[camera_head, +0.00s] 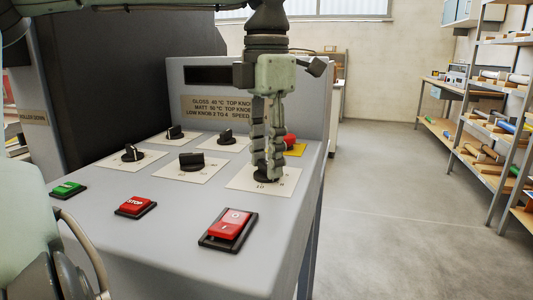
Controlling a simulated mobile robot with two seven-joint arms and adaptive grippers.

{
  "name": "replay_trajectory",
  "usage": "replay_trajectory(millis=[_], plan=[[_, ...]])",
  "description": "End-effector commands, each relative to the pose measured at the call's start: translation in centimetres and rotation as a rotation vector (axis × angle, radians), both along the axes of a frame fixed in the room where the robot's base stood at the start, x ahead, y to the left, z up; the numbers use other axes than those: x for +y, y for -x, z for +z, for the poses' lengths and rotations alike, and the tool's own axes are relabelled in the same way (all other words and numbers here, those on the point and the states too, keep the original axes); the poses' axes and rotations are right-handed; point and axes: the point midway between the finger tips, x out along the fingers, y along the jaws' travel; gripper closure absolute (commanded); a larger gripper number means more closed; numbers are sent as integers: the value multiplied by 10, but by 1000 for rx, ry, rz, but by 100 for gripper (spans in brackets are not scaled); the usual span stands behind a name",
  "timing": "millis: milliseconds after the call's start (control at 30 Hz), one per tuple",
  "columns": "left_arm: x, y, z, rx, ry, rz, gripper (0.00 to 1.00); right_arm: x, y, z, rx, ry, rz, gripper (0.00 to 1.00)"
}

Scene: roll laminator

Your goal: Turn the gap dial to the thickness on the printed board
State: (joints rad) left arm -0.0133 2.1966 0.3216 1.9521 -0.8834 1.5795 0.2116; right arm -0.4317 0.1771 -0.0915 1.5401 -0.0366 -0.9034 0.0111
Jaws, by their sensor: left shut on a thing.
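My left gripper (268,172) points straight down over the front right dial plate (246,180) on the grey console. It is shut on the dial knob (264,176), which its fingers mostly hide. Numbers show on the plate near the fingertips, but the knob's pointer setting cannot be read. The printed board (219,107) on the upright panel behind reads GLOSS 40 °C TOP KNOB, MATT 50 °C TOP KNOB, LOW KNOB 2 TO 4 and SPEED; its right end is hidden by the gripper. My right gripper is not in view.
Several other black knobs (192,160) stand on white plates to the left. A red rocker switch (229,226), a red STOP button (134,205) and a green button (67,190) sit nearer. A red mushroom button (289,141) is just behind the gripper. Shelves (495,110) stand far right; the floor between is clear.

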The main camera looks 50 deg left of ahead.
Motion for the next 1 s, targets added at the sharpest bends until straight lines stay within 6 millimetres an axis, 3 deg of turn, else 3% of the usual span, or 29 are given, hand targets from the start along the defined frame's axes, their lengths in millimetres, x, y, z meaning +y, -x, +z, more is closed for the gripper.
replay_trajectory(millis=[600, 1000], plan=[[0, -1, 1, -5, -1, -557, 91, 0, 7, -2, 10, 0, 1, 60], [0, -1, 1, -5, -1, -761, 91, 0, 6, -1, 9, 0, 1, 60]])
